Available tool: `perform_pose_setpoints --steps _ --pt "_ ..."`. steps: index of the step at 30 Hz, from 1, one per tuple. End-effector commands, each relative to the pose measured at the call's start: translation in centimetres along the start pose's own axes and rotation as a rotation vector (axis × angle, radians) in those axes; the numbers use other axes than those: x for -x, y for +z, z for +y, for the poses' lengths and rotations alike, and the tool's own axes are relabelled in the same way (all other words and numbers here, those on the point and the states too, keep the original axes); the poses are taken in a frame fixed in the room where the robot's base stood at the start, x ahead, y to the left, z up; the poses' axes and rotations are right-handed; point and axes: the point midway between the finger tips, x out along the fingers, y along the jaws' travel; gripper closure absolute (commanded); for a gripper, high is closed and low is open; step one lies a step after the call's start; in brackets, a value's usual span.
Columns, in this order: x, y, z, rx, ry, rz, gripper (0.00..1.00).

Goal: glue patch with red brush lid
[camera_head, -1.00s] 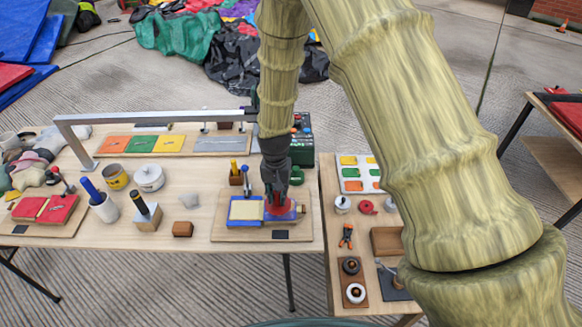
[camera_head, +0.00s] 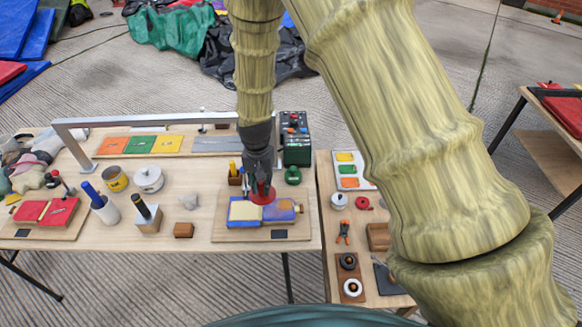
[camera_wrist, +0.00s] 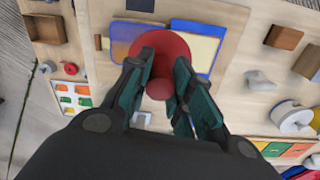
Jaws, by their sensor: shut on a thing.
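My gripper (camera_head: 261,182) is shut on the red brush lid (camera_head: 263,195), a round red disc with a knob. In the wrist view, my fingers (camera_wrist: 163,75) close around the knob, with the red disc (camera_wrist: 174,48) beyond them. The lid is above a board (camera_head: 225,224), over the join between a cream patch with blue edges (camera_head: 243,212) on the left and a blue-purple panel with an orange tint (camera_head: 281,212) on the right. Whether the lid touches either surface I cannot tell. Its underside is hidden.
A dark control box (camera_head: 296,150) and a green round item (camera_head: 293,175) stand behind the board. A metal bar (camera_head: 150,118) spans the table's back. Pots, a brush holder (camera_head: 104,210) and a brown block (camera_head: 184,230) stand to the left. A side table holds tools on the right.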

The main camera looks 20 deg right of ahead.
Motion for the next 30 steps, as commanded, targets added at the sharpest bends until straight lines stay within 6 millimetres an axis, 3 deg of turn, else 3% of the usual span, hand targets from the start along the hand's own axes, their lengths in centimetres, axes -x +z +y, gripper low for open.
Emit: perform_pose_setpoints --steps 3,9,30 --pt "1.4 -0.1 0.1 -0.001 0.000 0.001 1.00" --pt "2.4 -0.1 0.2 -0.002 0.000 0.000 1.00" --pt "2.4 -0.1 0.2 -0.003 0.000 0.000 1.00"
